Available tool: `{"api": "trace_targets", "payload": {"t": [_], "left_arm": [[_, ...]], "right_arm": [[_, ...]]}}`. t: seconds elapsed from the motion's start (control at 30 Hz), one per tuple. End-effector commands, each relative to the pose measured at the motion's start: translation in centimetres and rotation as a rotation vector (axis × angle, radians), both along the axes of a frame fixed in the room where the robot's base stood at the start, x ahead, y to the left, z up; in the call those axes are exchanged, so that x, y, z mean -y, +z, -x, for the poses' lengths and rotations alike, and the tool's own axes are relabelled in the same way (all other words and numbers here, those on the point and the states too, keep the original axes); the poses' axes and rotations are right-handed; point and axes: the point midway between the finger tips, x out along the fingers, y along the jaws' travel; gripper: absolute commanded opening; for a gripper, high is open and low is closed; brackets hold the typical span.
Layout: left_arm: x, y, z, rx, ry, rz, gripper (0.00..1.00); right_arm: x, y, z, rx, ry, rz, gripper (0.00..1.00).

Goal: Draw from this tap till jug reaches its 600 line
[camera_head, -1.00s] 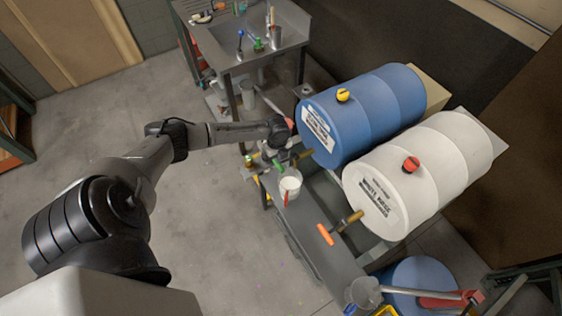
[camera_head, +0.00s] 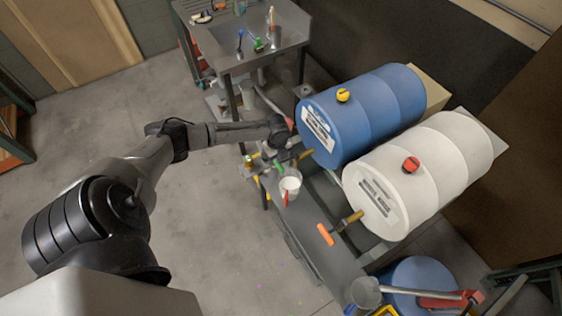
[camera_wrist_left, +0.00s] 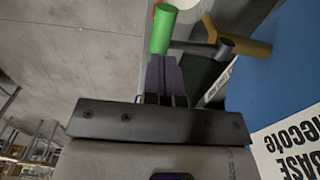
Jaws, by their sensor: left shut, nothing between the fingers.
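A white jug (camera_head: 290,186) with a red handle stands on the grey bench below the blue drum (camera_head: 362,117). The drum's brass tap (camera_head: 304,154) has a green lever (camera_head: 279,167) beside the jug. The jug looks pale inside; its level and 600 line cannot be made out. My left gripper (camera_head: 284,152) is at the tap, close to the green lever. In the left wrist view its fingers (camera_wrist_left: 166,72) are together and empty, just below the green lever (camera_wrist_left: 163,30). The brass tap (camera_wrist_left: 247,46) shows to their right, and the jug (camera_wrist_left: 196,12) is partly cut off at the top.
A cream drum (camera_head: 420,175) lies right of the blue one; its tap has an orange lever (camera_head: 325,235). A metal sink table (camera_head: 252,42) stands behind. A grey container (camera_head: 366,291) and another blue drum (camera_head: 420,279) are at lower right. Floor at left is clear.

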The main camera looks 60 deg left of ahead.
Motion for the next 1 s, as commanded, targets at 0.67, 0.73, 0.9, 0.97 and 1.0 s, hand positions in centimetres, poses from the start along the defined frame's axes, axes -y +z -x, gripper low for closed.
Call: {"api": "trace_targets", "payload": {"t": [0.67, 0.73, 0.9, 0.97, 1.0], "left_arm": [[0.0, -0.5, 0.0, 0.000, 0.000, 0.000, 0.00], [0.0, -0.7, 0.0, 0.000, 0.000, 0.000, 0.00], [0.0, -1.2, 0.0, 0.000, 0.000, 0.000, 0.00], [0.0, -1.3, 0.0, 0.000, 0.000, 0.000, 0.00], [0.0, -1.5, 0.0, 0.000, 0.000, 0.000, 0.00]], "right_arm": [[0.3, -0.3, 0.0, 0.001, 0.006, 0.010, 0.43], [0.3, -0.5, 0.0, 0.000, 0.007, 0.011, 0.43], [0.3, -0.8, 0.0, 0.000, 0.007, 0.011, 0.43], [0.3, -0.9, 0.0, 0.001, 0.006, 0.010, 0.43], [0.3, -0.9, 0.0, 0.000, 0.006, 0.009, 0.43]]}}
